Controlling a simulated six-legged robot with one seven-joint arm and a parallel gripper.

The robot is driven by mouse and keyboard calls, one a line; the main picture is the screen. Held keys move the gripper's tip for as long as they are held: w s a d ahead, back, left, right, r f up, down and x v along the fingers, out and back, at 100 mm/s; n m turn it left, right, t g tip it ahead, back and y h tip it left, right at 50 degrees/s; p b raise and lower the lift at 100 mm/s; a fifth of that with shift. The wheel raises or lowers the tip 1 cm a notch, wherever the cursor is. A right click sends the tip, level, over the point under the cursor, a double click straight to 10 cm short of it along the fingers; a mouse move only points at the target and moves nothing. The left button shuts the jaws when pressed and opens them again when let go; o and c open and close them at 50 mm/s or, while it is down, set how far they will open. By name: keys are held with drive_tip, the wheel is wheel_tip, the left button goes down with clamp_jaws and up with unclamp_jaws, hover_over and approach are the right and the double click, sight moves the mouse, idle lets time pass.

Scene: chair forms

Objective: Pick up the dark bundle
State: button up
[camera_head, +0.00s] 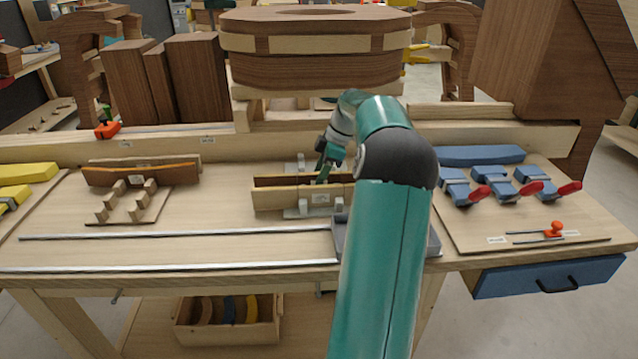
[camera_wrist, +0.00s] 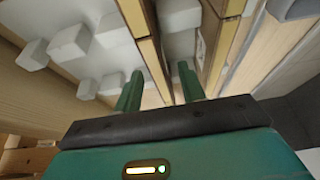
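My gripper (camera_head: 325,172) is low over the middle of the bench, partly hidden by my own arm. In the wrist view its two green fingers (camera_wrist: 160,85) are spread apart and point down into a pale fixture. A wooden strip with a dark edge (camera_wrist: 150,48) runs between the fingers; I cannot tell whether they touch it. A second strip (camera_wrist: 222,45) lies to the right of the right finger. In the head view, these strips stand in the middle fixture (camera_head: 300,212). A dark brown bundle (camera_head: 140,176) stands in the left rack; I cannot tell which bundle is the task's.
A large laminated wooden form (camera_head: 315,45) stands behind the bench. Blue clamps with red handles (camera_head: 505,187) lie on the right board. Metal bars (camera_head: 180,235) lie along the front. A grey block (camera_head: 432,240) is beside my arm. Yellow pieces (camera_head: 25,172) lie far left.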

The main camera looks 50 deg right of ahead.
drive_tip(key=shift+f, duration=0.25)
idle(0.4)
clamp_jaws()
